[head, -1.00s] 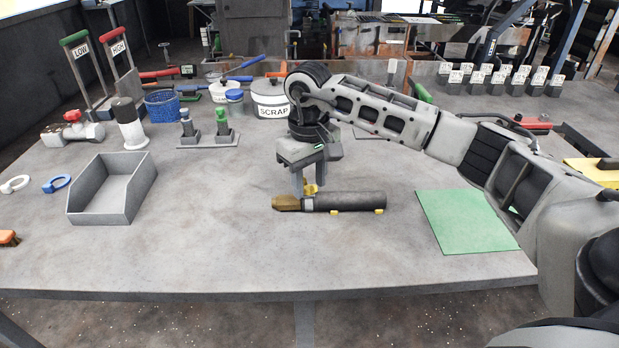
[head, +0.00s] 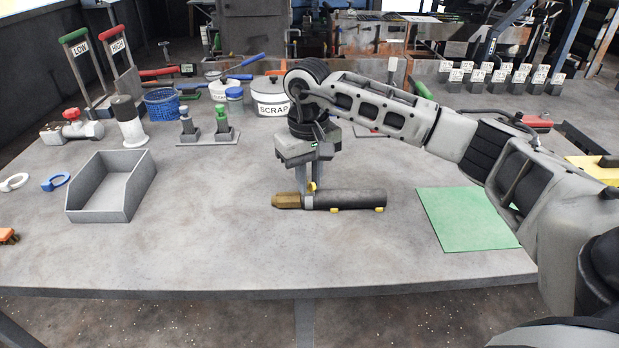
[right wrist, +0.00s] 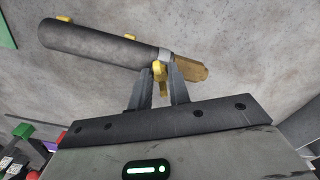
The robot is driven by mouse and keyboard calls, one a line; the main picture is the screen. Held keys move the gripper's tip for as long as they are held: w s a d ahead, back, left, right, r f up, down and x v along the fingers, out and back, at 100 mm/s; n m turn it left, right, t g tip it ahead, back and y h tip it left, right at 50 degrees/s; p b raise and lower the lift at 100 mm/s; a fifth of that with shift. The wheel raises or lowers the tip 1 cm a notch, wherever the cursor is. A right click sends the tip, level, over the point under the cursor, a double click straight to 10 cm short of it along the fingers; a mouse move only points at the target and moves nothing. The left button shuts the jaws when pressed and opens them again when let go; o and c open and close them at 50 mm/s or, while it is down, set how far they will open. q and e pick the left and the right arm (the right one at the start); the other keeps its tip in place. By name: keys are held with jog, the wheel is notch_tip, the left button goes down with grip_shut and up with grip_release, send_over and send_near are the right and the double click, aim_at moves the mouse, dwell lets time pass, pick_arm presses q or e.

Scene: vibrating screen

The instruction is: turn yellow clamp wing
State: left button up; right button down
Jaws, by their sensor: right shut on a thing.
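A dark cylinder with a brass nozzle (head: 287,201) lies on the grey table in the middle of the head view; its dark body (head: 350,199) points right. The yellow clamp wing (head: 311,187) sits at the collar between nozzle and body. My right gripper (head: 306,188) reaches down from above and is shut on the wing. In the right wrist view the yellow wing (right wrist: 159,71) shows between the two grey fingers (right wrist: 160,88), beside the collar. Fingers hide part of the wing. My left gripper is not in view.
A green mat (head: 468,220) lies to the right and an open grey bin (head: 110,190) to the left. A SCRAP bucket (head: 270,98), a blue basket (head: 161,106) and a stand with green and grey pegs (head: 208,134) stand behind. The table front is clear.

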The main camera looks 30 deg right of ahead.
jog(key=m+b, duration=0.1)
jog(key=m, duration=0.4)
jog(key=shift+a, duration=0.1)
jog(key=m, duration=0.6)
jog(key=shift+m+b, duration=0.3)
jog(key=shift+m, duration=0.1)
jog(key=m, duration=0.6)
jog(key=shift+w+a, duration=0.1)
jog(key=shift+w, duration=0.05)
jog(key=m, duration=0.6)
jog(key=shift+w, duration=0.1)
jog(key=c, duration=1.3)
grip_release()
jog(key=shift+r, duration=0.1)
